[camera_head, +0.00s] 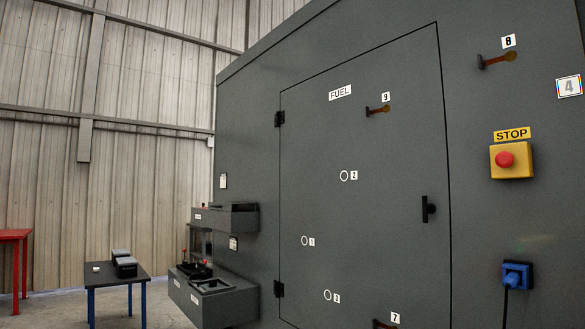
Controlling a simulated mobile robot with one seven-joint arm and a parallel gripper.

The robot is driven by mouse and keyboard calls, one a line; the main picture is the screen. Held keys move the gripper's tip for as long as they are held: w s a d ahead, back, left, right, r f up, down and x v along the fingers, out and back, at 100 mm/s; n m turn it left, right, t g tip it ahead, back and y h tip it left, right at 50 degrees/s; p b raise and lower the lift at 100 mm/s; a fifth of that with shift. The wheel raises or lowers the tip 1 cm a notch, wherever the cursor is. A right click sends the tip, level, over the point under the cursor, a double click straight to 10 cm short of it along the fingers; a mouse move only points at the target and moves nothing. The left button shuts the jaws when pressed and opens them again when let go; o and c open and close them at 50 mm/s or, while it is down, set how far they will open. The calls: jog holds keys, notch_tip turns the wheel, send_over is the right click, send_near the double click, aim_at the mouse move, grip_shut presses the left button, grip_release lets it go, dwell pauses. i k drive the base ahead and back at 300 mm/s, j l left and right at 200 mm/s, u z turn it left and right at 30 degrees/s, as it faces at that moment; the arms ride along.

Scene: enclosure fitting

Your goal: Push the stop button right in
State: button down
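The stop button (505,160) is a round red knob on a yellow box (527,159). The box is fixed to the grey enclosure wall at the right of the head view, under a yellow STOP label (512,134). The red knob stands out from the face of the box; how far it can travel cannot be told. My gripper and arm are not in view.
A blue socket (517,275) with a dark cable is below the button. A closed FUEL door (390,190) with a black handle (428,209) is to the left. Grey shelves (215,300) jut out at lower left, near a small table (105,279). The wall around the button looks clear.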

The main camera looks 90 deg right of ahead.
aim_at(503, 159)
jog(key=k+l+z, duration=0.1)
jog(key=z, duration=3.5)
